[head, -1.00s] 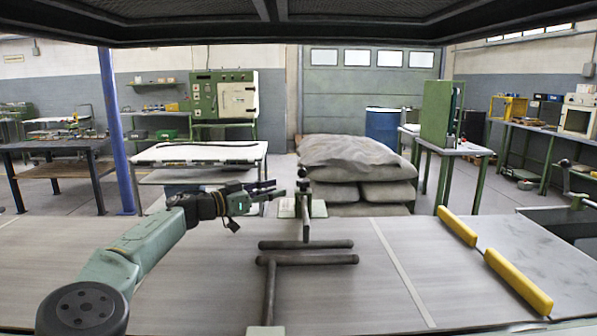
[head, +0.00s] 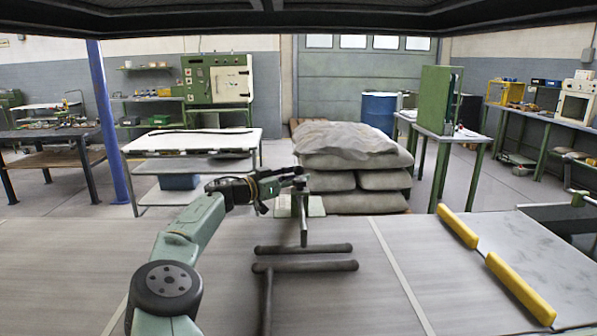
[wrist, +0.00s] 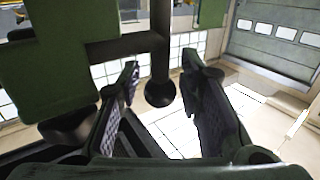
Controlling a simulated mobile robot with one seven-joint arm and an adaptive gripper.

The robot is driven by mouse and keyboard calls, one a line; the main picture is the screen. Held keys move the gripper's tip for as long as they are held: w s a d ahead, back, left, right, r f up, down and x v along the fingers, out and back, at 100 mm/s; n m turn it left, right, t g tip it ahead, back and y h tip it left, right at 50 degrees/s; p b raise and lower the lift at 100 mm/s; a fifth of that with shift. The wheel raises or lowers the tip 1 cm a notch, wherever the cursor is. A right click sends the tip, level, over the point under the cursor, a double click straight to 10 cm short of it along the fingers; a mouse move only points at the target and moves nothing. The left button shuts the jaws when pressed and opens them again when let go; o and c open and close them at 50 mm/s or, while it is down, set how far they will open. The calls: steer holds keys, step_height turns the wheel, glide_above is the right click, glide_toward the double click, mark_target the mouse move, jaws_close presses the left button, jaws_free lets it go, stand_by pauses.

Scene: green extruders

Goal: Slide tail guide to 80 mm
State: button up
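Two dark bar guides lie on the grey table: a far guide (head: 303,248) with a rod running back to a pale mount, and a near guide (head: 305,266) with a rod running forward. I cannot tell which is the tail guide, and no scale is readable. A small dark knob (head: 301,186) stands over the far mount. My gripper (head: 297,177) is at this knob. In the wrist view, its fingers (wrist: 160,62) are apart, with a dark rod ending in a round knob (wrist: 160,93) showing between them. Contact cannot be told.
A green block (wrist: 60,55) fills the left of the wrist view. Two yellow bars (head: 520,288) lie along the table's right side. Stacked grey sacks (head: 350,160) stand behind the table. The table surface (head: 60,270) at left is mostly bare.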

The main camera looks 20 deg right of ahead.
steer(key=shift+w+d, duration=0.15)
steer(key=shift+d, duration=0.25)
steer(key=shift+c, duration=0.2)
jaws_close()
stand_by(0.3)
